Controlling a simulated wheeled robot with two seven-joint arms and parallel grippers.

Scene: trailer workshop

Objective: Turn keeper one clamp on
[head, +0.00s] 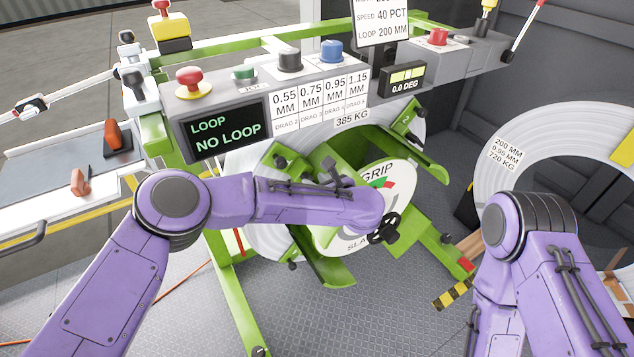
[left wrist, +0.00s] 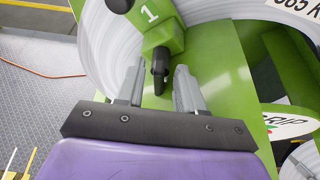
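In the left wrist view, keeper one is a green block (left wrist: 160,32) marked "1" with a small black clamp lever (left wrist: 159,66). My left gripper (left wrist: 160,84) has its two grey fingers apart, one on each side of the lever. I see gaps between the fingers and the lever, so nothing is held. In the head view my left forearm reaches across the green reel frame and hides much of it, and I cannot make out the fingers clearly. My right arm shows at the right, but its gripper is out of view.
The grip dial (head: 398,180) with its black knob (head: 385,228) is close to my left wrist. Keeper two (head: 407,118) is above right. The control panel (head: 228,130) reads "NO LOOP". A large wire coil (head: 487,185) stands at the right.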

